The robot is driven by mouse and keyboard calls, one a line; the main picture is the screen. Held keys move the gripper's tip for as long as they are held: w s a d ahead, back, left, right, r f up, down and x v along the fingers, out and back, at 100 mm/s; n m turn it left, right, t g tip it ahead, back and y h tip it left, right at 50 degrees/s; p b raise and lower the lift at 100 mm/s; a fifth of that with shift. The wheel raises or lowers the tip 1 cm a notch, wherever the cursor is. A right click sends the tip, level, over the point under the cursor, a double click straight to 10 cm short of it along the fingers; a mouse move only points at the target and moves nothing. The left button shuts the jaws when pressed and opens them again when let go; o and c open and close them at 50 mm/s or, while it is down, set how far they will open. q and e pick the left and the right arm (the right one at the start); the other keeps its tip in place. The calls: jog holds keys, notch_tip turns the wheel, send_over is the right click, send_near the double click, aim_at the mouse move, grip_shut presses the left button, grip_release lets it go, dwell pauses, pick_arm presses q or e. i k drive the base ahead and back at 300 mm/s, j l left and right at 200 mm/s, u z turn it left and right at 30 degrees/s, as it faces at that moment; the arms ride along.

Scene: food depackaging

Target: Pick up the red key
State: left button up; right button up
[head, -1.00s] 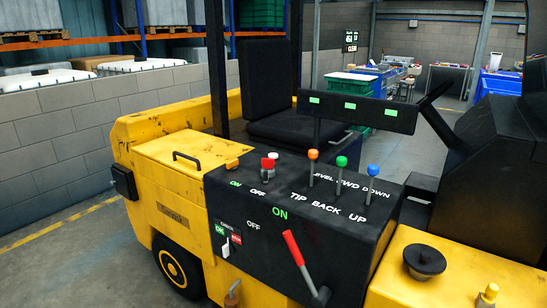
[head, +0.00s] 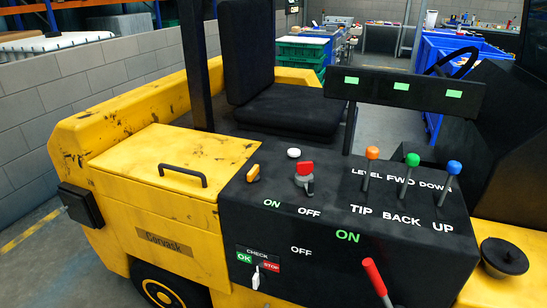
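The red key (head: 305,168) sits upright in a round grey switch on the black control panel (head: 325,225) of the yellow vehicle. The words ON and OFF are printed in front of it. A white button (head: 294,153) is just behind it and an orange-yellow part (head: 253,173) is to its left. Neither of my grippers is in the head view.
Three levers with orange (head: 372,153), green (head: 412,160) and blue (head: 454,167) knobs stand right of the key. A red-handled lever (head: 374,277) rises at the front. The black seat (head: 290,115) and a bar with green labels (head: 400,92) are behind. A handled yellow lid (head: 175,160) is left.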

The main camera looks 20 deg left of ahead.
aim_at(304, 169)
jog(key=i+j, duration=0.1)
jog(key=j, duration=0.9)
jog(key=i+j, duration=0.15)
jog(key=j, duration=0.35)
jog(key=i+j, duration=0.1)
jog(key=j, duration=0.4)
